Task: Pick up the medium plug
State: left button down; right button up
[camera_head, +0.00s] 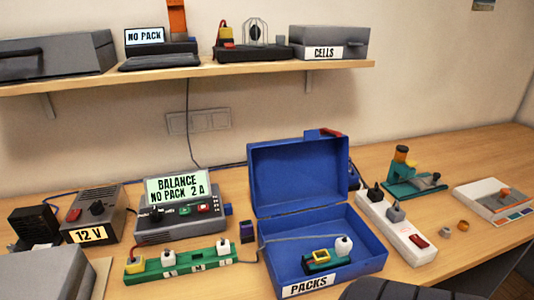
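No plug in view is clearly marked as the medium one. The strip's small labels are too blurred to read. Another white plug-like piece (344,246) stands on a small green block with a yellow frame (321,257) inside the blue case, and a grey cable runs to it. Neither gripper can be made out in the head view.
The open blue case (375,262) stands mid-table, lid up at the back. A white power strip (408,240) with black and grey plugs lies right of it. A grey balance unit (180,228) stands behind the green strip. Dark shapes cover the bottom right. A loaded shelf (200,74) hangs above.

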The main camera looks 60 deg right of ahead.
aim_at(343, 246)
jog(key=k+l+z, duration=0.1)
jog(key=z, duration=2.25)
jog(key=i+l+u, duration=0.15)
jog(key=l+u, duration=0.8)
jog(key=i+l, duration=0.05)
jog(key=l, duration=0.05)
